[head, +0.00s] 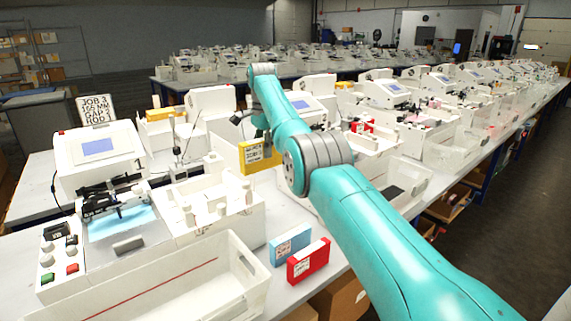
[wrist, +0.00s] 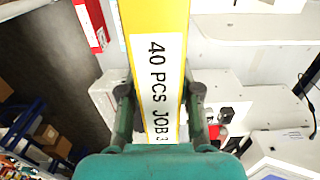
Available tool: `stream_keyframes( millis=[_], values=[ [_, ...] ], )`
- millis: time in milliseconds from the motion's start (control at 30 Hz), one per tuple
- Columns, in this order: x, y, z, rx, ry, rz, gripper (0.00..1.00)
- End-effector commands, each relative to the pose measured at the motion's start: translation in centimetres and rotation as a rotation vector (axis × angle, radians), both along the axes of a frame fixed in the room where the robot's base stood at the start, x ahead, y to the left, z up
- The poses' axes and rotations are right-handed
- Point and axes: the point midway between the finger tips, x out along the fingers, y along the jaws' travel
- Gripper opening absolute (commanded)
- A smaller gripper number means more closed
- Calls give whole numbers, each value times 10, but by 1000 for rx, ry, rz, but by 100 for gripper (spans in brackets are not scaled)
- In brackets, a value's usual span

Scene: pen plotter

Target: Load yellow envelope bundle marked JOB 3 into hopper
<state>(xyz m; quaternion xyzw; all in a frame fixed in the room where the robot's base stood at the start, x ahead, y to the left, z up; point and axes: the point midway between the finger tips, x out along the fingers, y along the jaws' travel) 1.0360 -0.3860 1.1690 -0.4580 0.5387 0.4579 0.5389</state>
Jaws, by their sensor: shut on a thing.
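My gripper (wrist: 160,92) is shut on the yellow envelope bundle (head: 260,157), one finger on each side. In the wrist view the bundle (wrist: 157,25) has a white label reading "40 PCS JOB 3". In the head view it hangs above and behind the right end of the nearest plotter (head: 98,150); my arm hides part of the gripper. A white open section with upright posts (head: 217,208), on the plotter's right, looks like the hopper. I see no bundle in it, though its inside is partly hidden.
A blue bundle (head: 290,245) and a red bundle (head: 308,262) stand on the table right of a long white tray (head: 245,262) with a red line. A sign (head: 96,108) reads "JOB 3, 165 MM, GAP 2, ROD 1". More plotters crowd the tables behind.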

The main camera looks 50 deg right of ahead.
Motion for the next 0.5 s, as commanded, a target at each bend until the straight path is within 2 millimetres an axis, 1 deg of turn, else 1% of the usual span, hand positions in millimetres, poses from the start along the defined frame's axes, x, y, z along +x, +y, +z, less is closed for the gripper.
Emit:
stream_keyframes(
  millis=[100, 500],
  values=[
    [6, 10, 10, 0, 0, 9, 0],
    [10, 19, 16, 0, -1, 18, 0]
  ],
)
